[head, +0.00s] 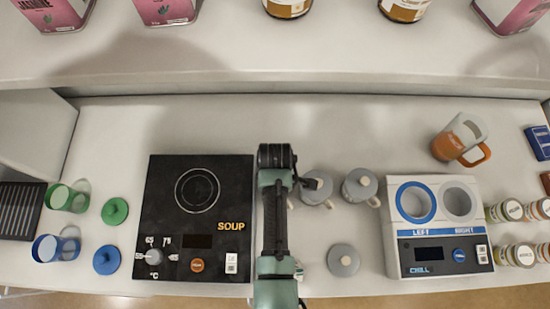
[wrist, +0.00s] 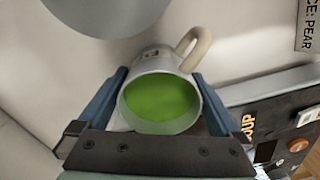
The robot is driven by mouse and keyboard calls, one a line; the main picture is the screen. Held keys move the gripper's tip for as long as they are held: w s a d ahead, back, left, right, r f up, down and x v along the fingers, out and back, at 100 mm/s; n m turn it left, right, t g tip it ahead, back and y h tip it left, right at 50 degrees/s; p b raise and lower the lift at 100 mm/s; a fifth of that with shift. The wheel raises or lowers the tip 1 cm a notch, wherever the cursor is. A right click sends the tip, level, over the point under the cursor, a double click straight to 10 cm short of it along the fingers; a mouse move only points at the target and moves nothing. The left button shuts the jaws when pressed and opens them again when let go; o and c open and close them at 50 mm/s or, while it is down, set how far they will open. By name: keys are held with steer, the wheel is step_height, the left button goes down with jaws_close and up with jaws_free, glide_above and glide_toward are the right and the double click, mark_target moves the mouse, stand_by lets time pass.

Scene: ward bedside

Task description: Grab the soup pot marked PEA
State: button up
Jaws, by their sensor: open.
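In the wrist view an uncovered grey pot (wrist: 132,118) with a beige loop handle (wrist: 192,45) holds bright green contents. It sits between the two blue fingers of my open gripper (wrist: 165,85), one on each side; whether they touch it I cannot tell. A small mark near its rim is unreadable. In the head view my arm hides this pot and the jaws. Two grey lidded pots, one nearer (head: 317,186) and one farther right (head: 358,186), stand right of my arm; their marks are not readable. A loose grey lid (head: 343,259) lies in front of them.
A black hotplate (head: 160,225) marked SOUP lies left of my arm, its ring empty. A chill unit (head: 433,266) with two wells stands right, an orange-banded mug (head: 460,138) behind it. Spice jars (head: 512,210) stand far right.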

steer(key=c, duration=1.4)
steer(key=shift+r, duration=0.15)
